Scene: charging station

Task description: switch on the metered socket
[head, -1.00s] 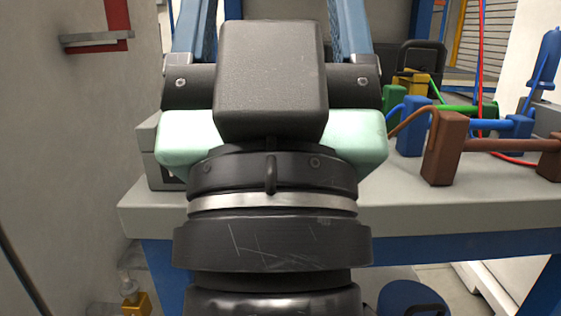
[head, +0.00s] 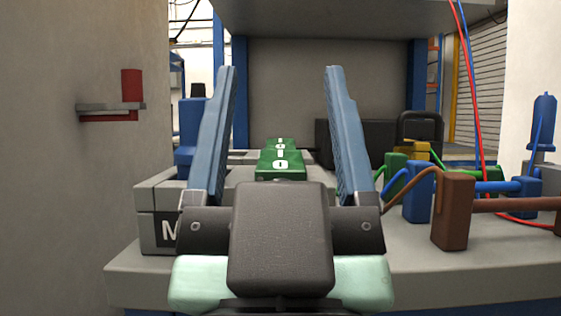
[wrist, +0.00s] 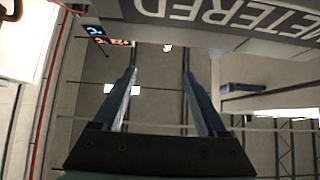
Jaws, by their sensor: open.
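My gripper (head: 280,70) is open and empty. Its two blue fingers stand wide apart and point forward and up in the head view. A grey socket box (head: 150,230) with a dark label starting with "M" sits on the bench at the left, partly hidden by my gripper. In the wrist view, the label "METERED" (wrist: 232,16) shows upside down along the top, beyond the fingers of my gripper (wrist: 159,71). Green switch parts (head: 281,160) marked I and O show between the fingers in the head view. I cannot tell whether the gripper touches anything.
A blue plug (head: 190,135) stands behind the left finger. Brown (head: 454,212), blue (head: 418,200), green and yellow plugs with cables crowd the bench at the right. A red bracket (head: 131,84) juts from the left wall. Red and blue cables hang at the right.

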